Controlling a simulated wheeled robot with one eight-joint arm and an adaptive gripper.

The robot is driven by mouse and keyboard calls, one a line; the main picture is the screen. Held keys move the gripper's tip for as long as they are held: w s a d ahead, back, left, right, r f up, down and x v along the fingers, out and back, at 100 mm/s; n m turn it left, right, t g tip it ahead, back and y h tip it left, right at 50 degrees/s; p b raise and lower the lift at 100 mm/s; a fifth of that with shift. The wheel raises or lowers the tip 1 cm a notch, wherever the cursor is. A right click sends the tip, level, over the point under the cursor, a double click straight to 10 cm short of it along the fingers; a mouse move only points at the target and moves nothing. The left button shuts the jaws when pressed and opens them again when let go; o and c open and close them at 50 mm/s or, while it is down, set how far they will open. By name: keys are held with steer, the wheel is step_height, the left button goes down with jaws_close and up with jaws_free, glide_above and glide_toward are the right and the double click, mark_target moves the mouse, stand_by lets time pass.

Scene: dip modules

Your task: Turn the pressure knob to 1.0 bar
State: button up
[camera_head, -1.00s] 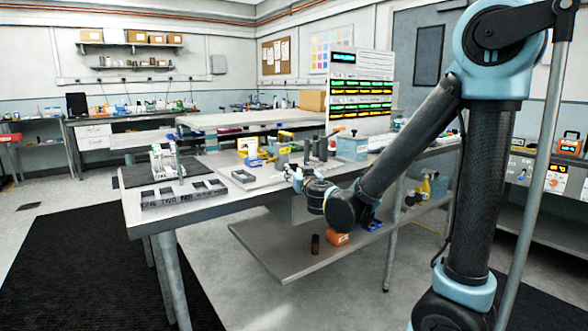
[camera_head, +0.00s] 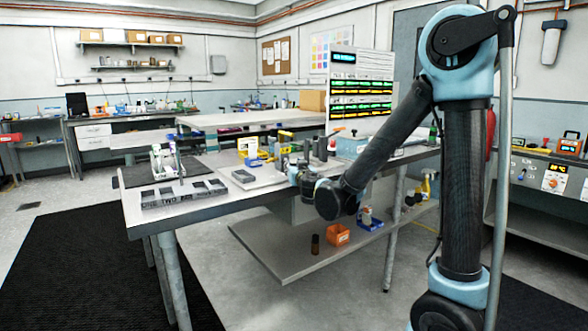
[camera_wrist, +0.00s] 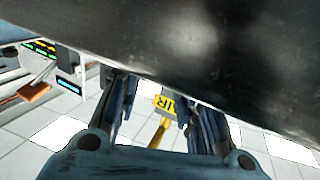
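My gripper (camera_head: 298,170) is over the front right part of the near bench, partly hidden by my own wrist in the head view. In the wrist view, its two dark fingers stand apart with a gap between them (camera_wrist: 160,98), and nothing is held there. A yellow plate marked "AIR" (camera_wrist: 164,103) shows through that gap, beyond the fingers; a yellow bar shows below it. I cannot make out the pressure knob or its reading in either view. A large dark, shiny surface fills the top of the wrist view; I cannot tell what it is.
The near bench (camera_head: 215,201) holds a slotted block (camera_head: 180,203) at its front and yellow items (camera_head: 250,147) farther back. A tall display board (camera_head: 361,90) stands behind. An orange bin (camera_head: 338,235) and a dark bottle (camera_head: 315,244) stand on the lower shelf.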

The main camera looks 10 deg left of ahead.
steer(key=shift+c, duration=1.3)
steer(key=shift+m+t+h, duration=0.4)
steer(key=shift+m+h, duration=0.2)
steer(key=shift+h, duration=0.2)
steer(key=o, duration=1.1)
steer(key=shift+s, duration=0.15)
steer(key=v, duration=1.1)
steer(key=shift+s+d+f, duration=0.1)
steer(key=shift+s+d, duration=0.1)
steer(key=shift+s, duration=0.05)
